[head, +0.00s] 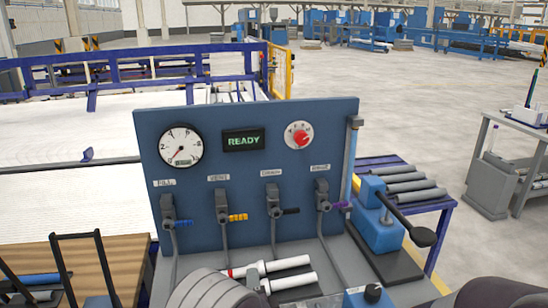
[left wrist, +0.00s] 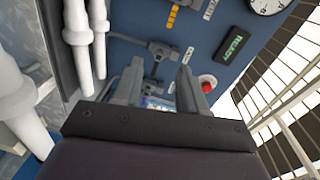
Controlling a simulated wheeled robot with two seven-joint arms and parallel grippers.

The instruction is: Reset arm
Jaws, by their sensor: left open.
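My left arm comes in at the bottom of the head view, and its gripper (head: 258,277) is small and partly hidden there, low in front of the blue panel (head: 200,115). In the left wrist view the two grey fingers of the left gripper (left wrist: 157,88) stand apart with nothing seen between them. White pipes (head: 290,282) lie beside the gripper on the bench; white pipes (left wrist: 78,45) also show at the left of the wrist view. My right gripper is not in view.
The panel carries a gauge (head: 181,145), a READY display (head: 244,140), a red knob (head: 300,135) and valves with coloured handles. A blue device with a black lever (head: 378,222) stands at the right. A rack of grey pipes (head: 405,185) is behind it. Wooden table (head: 125,262) at left.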

